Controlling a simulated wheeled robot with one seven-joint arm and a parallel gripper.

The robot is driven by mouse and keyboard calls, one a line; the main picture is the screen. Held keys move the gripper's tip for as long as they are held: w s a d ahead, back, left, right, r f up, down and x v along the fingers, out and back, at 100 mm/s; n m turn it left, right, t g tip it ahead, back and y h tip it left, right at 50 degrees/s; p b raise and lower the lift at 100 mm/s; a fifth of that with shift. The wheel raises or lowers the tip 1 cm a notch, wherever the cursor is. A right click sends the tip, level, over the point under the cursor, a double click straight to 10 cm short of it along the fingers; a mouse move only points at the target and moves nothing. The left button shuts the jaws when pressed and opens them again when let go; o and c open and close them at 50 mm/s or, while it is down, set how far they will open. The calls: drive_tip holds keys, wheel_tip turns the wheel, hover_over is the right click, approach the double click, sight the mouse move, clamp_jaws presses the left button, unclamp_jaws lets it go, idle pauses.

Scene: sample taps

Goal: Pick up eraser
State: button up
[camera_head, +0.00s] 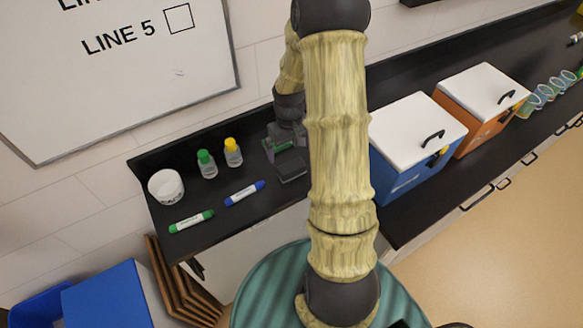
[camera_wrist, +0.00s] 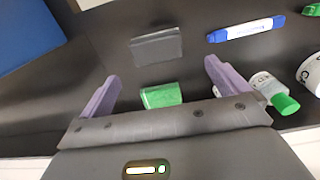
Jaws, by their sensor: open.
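Two small blocks lie on the black counter, and I cannot tell for sure which is the eraser. One is a dark grey block (camera_head: 291,168), which also shows in the wrist view (camera_wrist: 156,46) ahead of the fingertips. The other is a speckled green block (camera_wrist: 160,95), seen between my fingers in the wrist view and partly hidden in the head view (camera_head: 284,147). My gripper (camera_wrist: 161,72) is open and empty, with its two purple-grey fingers spread to either side of the green block. The gap in height between fingers and block is unclear.
Blue marker (camera_head: 244,193), green marker (camera_head: 191,221), green-capped bottle (camera_head: 207,164), yellow-capped bottle (camera_head: 233,153) and white tub (camera_head: 166,186) stand or lie left of my gripper. A blue box with white lid (camera_head: 416,125) is to the right. The wall is close behind.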

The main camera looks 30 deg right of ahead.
sight(292, 166)
drive_tip(key=shift+f+p, duration=0.4)
drive_tip(key=shift+f, duration=1.85)
drive_tip(key=shift+f, duration=0.1)
drive_tip(key=shift+d+f+p, duration=0.1)
drive_tip(key=shift+f+p, duration=0.4)
drive_tip(key=shift+p, duration=0.05)
drive_tip(key=shift+d+f+p, duration=0.15)
drive_tip(key=shift+f+p, duration=0.6)
drive_tip(key=shift+f, duration=1.25)
drive_tip(key=c, duration=1)
